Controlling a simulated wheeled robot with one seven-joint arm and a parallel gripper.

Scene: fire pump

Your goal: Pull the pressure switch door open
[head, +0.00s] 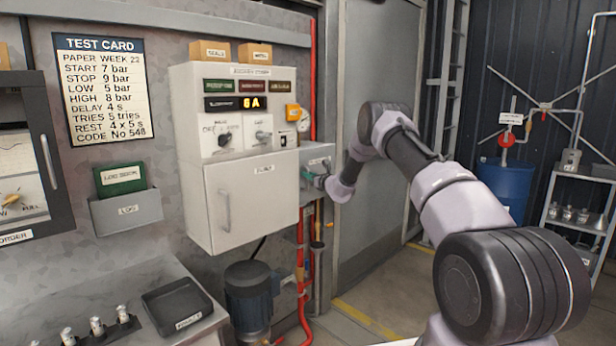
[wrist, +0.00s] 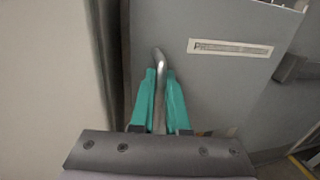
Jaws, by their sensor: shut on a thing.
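The pressure switch door (wrist: 215,75) is a grey panel with a white label whose print is mostly unreadable. It fills the middle of the wrist view. A metal bar handle (wrist: 158,56) stands on its left part. My gripper (wrist: 161,78) has its two teal fingers shut on this handle, one on each side. In the head view the pressure switch box (head: 318,158) is a small grey box right of the large white cabinet. My gripper (head: 308,175) reaches its front from the right. My wrist hides part of the box. I cannot tell whether the door stands ajar.
The white pump cabinet (head: 240,195) stands close on the left of the box. A red pipe (head: 302,250) runs below it, near a blue-grey motor (head: 251,295). A grey room door (head: 378,200) is behind my arm. Floor is free at the lower right of that door.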

